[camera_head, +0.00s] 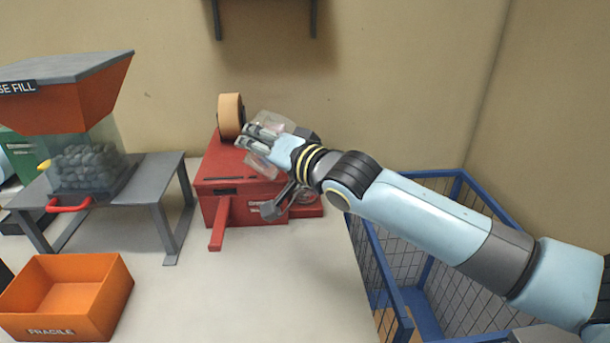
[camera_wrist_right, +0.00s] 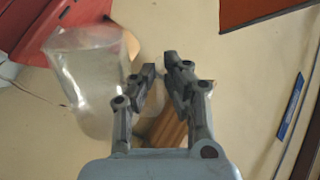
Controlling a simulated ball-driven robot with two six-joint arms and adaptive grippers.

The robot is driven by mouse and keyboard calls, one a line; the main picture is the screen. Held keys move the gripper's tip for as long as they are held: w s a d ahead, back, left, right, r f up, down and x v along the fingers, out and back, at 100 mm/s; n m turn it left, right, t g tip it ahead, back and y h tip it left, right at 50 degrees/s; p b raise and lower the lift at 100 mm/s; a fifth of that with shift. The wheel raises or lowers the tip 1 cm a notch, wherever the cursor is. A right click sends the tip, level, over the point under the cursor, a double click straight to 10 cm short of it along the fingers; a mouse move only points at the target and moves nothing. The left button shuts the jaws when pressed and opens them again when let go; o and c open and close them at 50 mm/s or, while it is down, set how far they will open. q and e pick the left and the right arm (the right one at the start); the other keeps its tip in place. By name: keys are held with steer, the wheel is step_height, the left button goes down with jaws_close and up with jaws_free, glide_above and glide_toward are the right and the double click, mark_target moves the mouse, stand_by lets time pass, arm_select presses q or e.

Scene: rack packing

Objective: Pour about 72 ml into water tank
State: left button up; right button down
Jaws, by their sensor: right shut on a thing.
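My right gripper (camera_head: 262,142) is shut on a clear, see-through vessel (camera_head: 259,167), which is tilted in front of the red machine. In the right wrist view the vessel (camera_wrist_right: 85,75) stands out to the left of the fingers (camera_wrist_right: 160,75). I cannot tell how much liquid is in it. The red machine (camera_head: 237,185) carries a tan tape roll (camera_head: 230,115) at its top. My left gripper is out of view.
A blue wire-sided cage (camera_head: 381,270) stands below my right arm. A grey table (camera_head: 165,185) with an orange hopper (camera_head: 75,100) of dark stones is at the left. An orange box (camera_head: 100,300) marked FRAGILE is at the lower left. The pale surface between box and cage is clear.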

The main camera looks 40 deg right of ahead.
steer(key=shift+r+m, duration=0.25)
steer(key=shift+m, duration=0.15)
stand_by(1.0)
steer(key=a+f+n, duration=0.1)
steer(key=n, duration=0.1)
steer(key=a+f+n, duration=0.1)
steer(key=a+n, duration=0.1)
steer(key=a+f+n, duration=0.1)
steer(key=n, duration=0.1)
steer(key=shift+s+a+n+h+b, duration=0.2)
steer(key=shift+n+h+b, duration=0.1)
steer(key=shift+b, duration=0.1)
steer(key=shift+f, duration=0.1)
stand_by(1.3)
steer(key=shift+a+f+n+t+b, duration=0.15)
steer(key=shift+a+f+n+b, duration=0.2)
steer(key=shift+f+n+b, duration=0.55)
steer(key=shift+a+f+n+t+b, duration=0.15)
steer(key=shift+a+f+n+b, duration=0.15)
steer(key=shift+f+n+b, duration=0.6)
steer(key=shift+r, duration=0.15)
